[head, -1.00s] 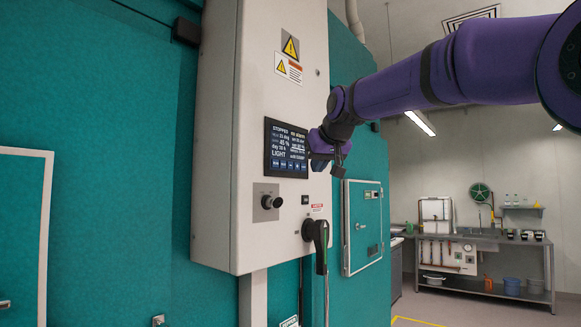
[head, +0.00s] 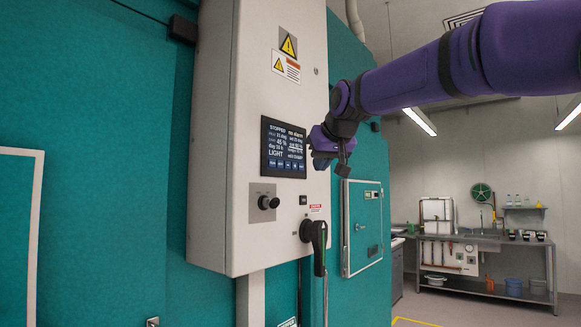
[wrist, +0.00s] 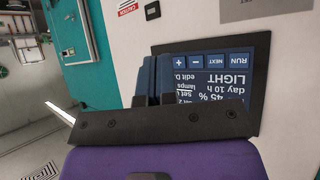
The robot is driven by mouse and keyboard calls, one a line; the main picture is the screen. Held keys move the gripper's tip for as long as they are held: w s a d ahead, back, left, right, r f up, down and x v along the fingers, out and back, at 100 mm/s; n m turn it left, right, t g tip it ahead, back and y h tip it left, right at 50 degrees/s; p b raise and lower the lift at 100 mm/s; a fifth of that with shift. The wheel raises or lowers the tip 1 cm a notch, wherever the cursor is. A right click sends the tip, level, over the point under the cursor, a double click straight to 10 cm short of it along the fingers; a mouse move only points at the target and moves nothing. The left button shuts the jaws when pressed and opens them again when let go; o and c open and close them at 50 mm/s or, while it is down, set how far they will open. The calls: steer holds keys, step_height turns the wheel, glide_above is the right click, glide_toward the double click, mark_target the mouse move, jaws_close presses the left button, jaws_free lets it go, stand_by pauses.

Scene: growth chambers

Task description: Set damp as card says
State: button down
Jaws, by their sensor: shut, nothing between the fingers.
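The control screen (head: 284,147) is a dark touch panel on the pale control box. It shows STOPPED, "no alarm", 45 %, a day-length line and LIGHT, with a row of blue buttons along its bottom. In the wrist view the screen (wrist: 222,90) appears upside down, with RUN, NEXT, minus and plus buttons readable and an "edit D..." line partly hidden. My gripper (head: 318,160) is shut and empty beside the screen's right edge. In the wrist view its fingers (wrist: 154,62) cover the screen's left part; contact cannot be told. No card is recognisable.
Below the screen are a black knob (head: 268,202) and a dark lever handle (head: 318,240) sticking out. A small teal door (head: 362,227) is on the chamber wall to the right. A bench with a sink (head: 485,240) stands far back right.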

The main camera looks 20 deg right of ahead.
mark_target(287, 165)
steer(key=shift+s+d, duration=0.65)
steer(key=shift+d, duration=0.15)
steer(key=shift+w, duration=0.1)
steer(key=shift+w+a, duration=0.85)
steer(key=shift+w, duration=0.3)
steer(key=shift+w+a, duration=0.9)
steer(key=shift+w, duration=0.3)
steer(key=shift+w+a, duration=0.85)
steer(key=shift+w, duration=0.3)
steer(key=shift+w+a, duration=0.1)
steer(key=shift+w, duration=0.05)
steer(key=shift+w+a, duration=0.15)
steer(key=shift+w, duration=0.05)
steer(key=shift+w+a, duration=0.15)
steer(key=shift+w, duration=0.1)
steer(key=shift+s, duration=0.15)
stand_by(0.4)
steer(key=shift+s+d, duration=0.4)
steer(key=shift+s, duration=0.05)
